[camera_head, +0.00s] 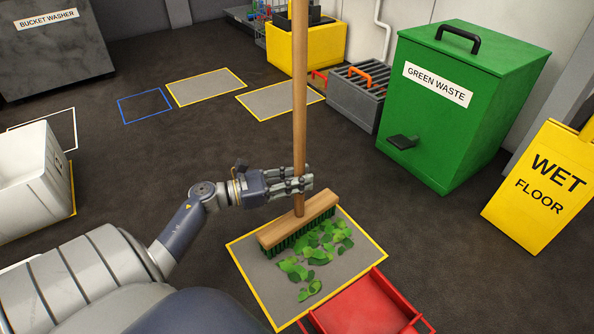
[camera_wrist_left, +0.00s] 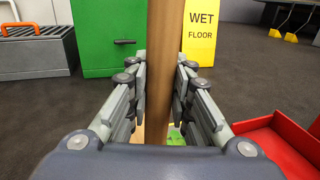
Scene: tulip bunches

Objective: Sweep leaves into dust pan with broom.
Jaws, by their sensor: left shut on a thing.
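The broom has a long wooden handle (camera_head: 300,90) and a wooden head (camera_head: 298,222) with green bristles. It stands upright on a grey mat (camera_head: 262,275) with a yellow border. My left gripper (camera_head: 305,183) is shut on the handle just above the head; the handle (camera_wrist_left: 163,70) also runs between its fingers in the left wrist view. Green leaves (camera_head: 312,258) lie scattered on the mat in front of the bristles. The red dustpan (camera_head: 365,308) lies at the mat's near right edge, partly cut off by the frame. My right gripper is not in view.
A green waste bin (camera_head: 450,110) stands at the back right, beside a yellow wet floor sign (camera_head: 537,190). A grey crate (camera_head: 352,102) and a yellow bin (camera_head: 318,48) stand behind. A white tub (camera_head: 30,180) is at the left. The dark floor between is clear.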

